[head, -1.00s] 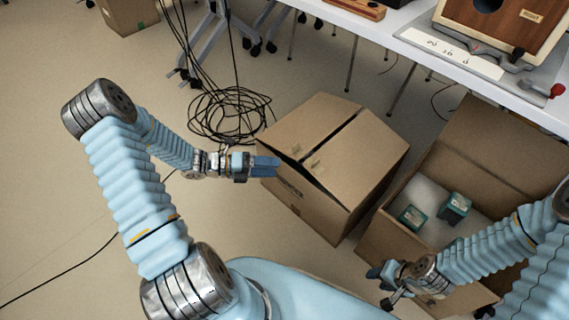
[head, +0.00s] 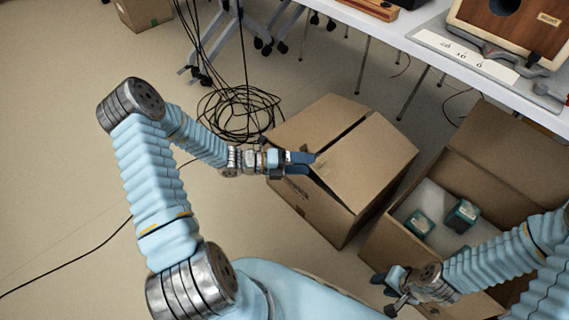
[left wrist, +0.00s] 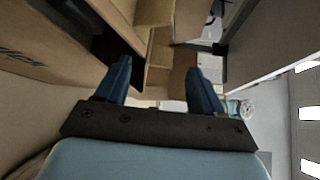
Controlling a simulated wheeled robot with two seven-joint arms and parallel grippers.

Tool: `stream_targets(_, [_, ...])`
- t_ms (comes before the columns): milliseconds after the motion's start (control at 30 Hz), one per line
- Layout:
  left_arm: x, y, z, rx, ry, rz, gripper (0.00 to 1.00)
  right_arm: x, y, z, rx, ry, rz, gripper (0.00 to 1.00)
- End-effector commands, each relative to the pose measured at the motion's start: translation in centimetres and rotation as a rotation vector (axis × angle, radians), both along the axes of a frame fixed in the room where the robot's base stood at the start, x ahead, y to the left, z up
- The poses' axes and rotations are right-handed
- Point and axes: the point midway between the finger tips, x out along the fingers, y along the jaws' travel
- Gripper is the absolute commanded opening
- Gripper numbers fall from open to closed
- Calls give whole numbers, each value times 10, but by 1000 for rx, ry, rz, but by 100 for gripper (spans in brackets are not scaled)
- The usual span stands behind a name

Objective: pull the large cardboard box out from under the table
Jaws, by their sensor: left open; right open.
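A large brown cardboard box (head: 375,160) stands on the floor in front of the table (head: 440,50); its top flaps are nearly closed, with a dark gap between them. My left gripper (head: 308,164) is open, its fingers over the box's left upper edge and near flap; I cannot tell whether they touch. In the left wrist view the open fingers (left wrist: 158,68) show apart with nothing seen clamped between them, and a cardboard side (left wrist: 40,65) with dark print is at left. My right gripper (head: 384,288) is open and low, by the front of a second box.
The second, open cardboard box (head: 390,240) at right holds small teal-and-dark items (head: 462,215). Coiled black cables (head: 238,112) lie behind my left gripper. Thin table legs (head: 412,92) stand behind the large box. The floor (head: 60,130) at left is mostly clear.

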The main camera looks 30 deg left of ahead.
Motion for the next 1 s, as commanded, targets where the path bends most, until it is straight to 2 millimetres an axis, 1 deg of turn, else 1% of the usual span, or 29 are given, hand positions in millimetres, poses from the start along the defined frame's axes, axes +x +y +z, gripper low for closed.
stream_targets(33, [5, -9, -3, -1, -1, -2, 68, 0, 0, -2, 0, 0, 0, 43])
stream_targets(100, [11, -19, -4, 0, -1, -2, 68, 0, 0, -4, 1, 1, 0, 43])
stream_targets(300, [24, -39, -7, 0, -1, 0, 68, 0, 1, -6, 1, 2, 1, 43])
stream_targets(467, [28, -45, -8, 1, 0, 0, 68, 0, 1, -6, 2, 1, 1, 43])
stream_targets(733, [28, -46, -8, 1, 0, 0, 68, 0, 1, -6, 2, 1, 1, 43])
stream_targets(767, [28, -46, -8, 1, 0, 0, 65, 0, 1, -6, 2, 1, 2, 43])
stream_targets(1000, [28, -45, -8, 1, 0, 0, 28, 0, 1, -6, 2, 1, 1, 43])
